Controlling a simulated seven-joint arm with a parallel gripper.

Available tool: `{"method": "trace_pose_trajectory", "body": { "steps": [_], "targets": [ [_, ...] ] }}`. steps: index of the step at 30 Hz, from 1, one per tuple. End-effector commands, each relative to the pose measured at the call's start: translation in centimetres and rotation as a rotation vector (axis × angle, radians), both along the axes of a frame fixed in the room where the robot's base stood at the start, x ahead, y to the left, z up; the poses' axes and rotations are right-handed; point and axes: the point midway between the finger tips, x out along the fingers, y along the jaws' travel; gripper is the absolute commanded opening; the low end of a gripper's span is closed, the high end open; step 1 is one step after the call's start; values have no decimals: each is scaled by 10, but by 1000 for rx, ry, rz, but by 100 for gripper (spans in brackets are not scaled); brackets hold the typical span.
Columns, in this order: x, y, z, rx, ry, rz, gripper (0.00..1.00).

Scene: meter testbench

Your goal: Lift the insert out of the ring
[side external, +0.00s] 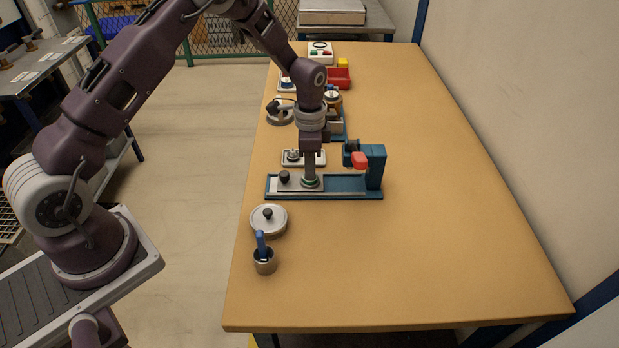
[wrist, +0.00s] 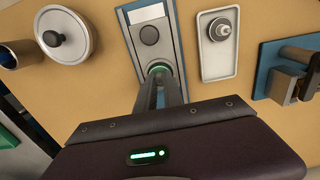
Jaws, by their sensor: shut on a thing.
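My gripper (side external: 310,178) points straight down over the grey plate of the blue fixture (side external: 340,195). Its fingers are shut on the insert, at a dark green-edged ring (side external: 311,184) on that plate. The fingertips hide most of the insert, and I cannot tell how deep it sits in the ring. In the wrist view the fingertips (wrist: 160,78) reach the green-edged ring (wrist: 159,68), and the insert is hardly visible between them. A black knob (side external: 284,176) stands on the same plate; it also shows in the wrist view (wrist: 149,35).
A small tray with a round part (side external: 292,156) lies behind. A round lidded pan (side external: 268,219) and a cup with a blue tool (side external: 264,262) stand in front. The table's right side is clear.

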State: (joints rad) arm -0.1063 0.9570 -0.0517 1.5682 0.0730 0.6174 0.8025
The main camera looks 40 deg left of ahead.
Motion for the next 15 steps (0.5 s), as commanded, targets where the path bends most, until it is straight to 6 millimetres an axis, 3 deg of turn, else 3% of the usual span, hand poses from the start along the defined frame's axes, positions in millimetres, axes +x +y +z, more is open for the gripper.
{"method": "trace_pose_trajectory", "body": {
  "steps": [15],
  "targets": [
    [0, 0, 20, 0, 0, 0, 0]
  ]
}}
